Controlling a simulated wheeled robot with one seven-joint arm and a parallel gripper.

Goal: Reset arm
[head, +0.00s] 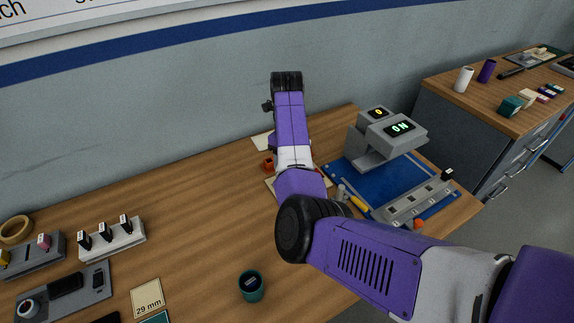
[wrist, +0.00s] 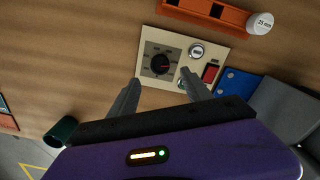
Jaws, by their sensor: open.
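My arm (head: 288,120) stretches from the lower right over the wooden table, its upper purple link reaching towards the wall. My gripper (wrist: 160,78) is open and empty in the wrist view, its two grey fingers apart. It is above the table, and its fingertips overlap the near edge of a cream control panel (wrist: 151,86) in that view. The panel carries a black dial, a round white-topped part and a red-and-black switch. I cannot tell how high the fingers are above it. In the head view, the arm hides the fingers and part of the panel.
A grey machine (head: 372,150) with lit displays stands on a blue mat (head: 345,178), right of the arm. A green cup (head: 251,286) stands in front. Grey holders (head: 112,240) are at left. An orange slotted block (wrist: 205,10) lies beyond the panel. The table's left middle is clear.

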